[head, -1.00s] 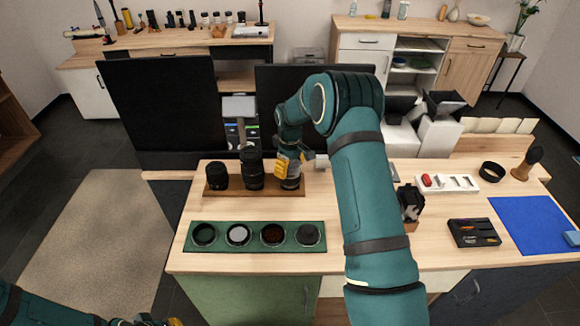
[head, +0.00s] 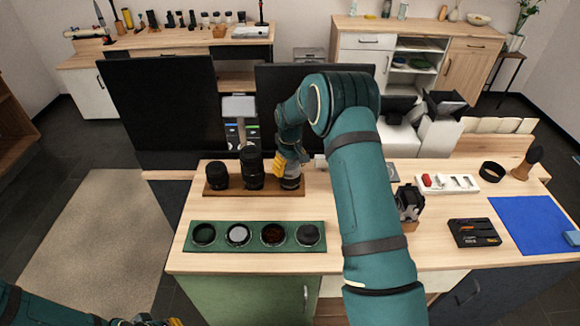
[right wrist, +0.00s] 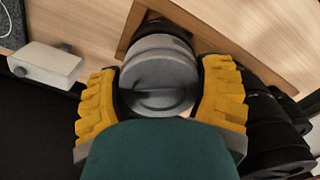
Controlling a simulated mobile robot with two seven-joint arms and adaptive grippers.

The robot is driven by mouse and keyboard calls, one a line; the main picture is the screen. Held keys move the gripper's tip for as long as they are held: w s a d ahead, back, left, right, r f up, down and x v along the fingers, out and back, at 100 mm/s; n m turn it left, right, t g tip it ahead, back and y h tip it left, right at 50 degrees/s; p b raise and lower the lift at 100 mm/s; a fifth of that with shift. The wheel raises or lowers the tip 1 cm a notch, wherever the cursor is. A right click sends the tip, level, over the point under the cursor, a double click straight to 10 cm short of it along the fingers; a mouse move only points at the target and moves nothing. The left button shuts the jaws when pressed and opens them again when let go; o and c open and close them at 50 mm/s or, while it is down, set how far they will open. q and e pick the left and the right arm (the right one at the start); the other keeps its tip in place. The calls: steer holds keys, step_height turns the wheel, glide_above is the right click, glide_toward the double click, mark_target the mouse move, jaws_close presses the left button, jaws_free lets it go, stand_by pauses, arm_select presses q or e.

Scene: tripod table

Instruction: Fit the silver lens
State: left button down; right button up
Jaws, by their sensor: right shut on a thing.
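The silver lens (right wrist: 158,75) shows in the right wrist view between the two yellow finger pads of my right gripper (right wrist: 160,100). In the head view the right gripper (head: 284,167) is at the right end of the wooden lens rack (head: 236,194), shut on the silver lens (head: 290,182), which stands at the rack; I cannot tell whether it is lifted clear. A small black lens (head: 217,176) and a taller black lens (head: 251,168) stand left of it. A black camera (head: 409,202) sits right of my right arm, partly hidden. My left gripper (head: 150,321) barely shows at the bottom edge.
A green tray (head: 256,243) with several round discs lies in front of the rack. Right of my arm are a white tray (head: 448,183), a black box (head: 473,233), a blue mat (head: 535,226), a black ring (head: 491,171) and a brush (head: 527,163). Dark monitors (head: 158,105) stand behind.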

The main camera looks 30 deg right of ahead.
steer(key=shift+s+f+m, duration=0.1)
steer(key=shift+f+m, duration=0.05)
steer(key=shift+m, duration=0.85)
steer(key=shift+f, duration=0.1)
steer(key=m, duration=0.3)
steer(key=shift+a+m, duration=0.1)
steer(key=shift+m, duration=0.2)
steer(key=o, duration=1.2)
steer(key=shift+o, duration=0.2)
steer(key=shift+r, duration=0.2)
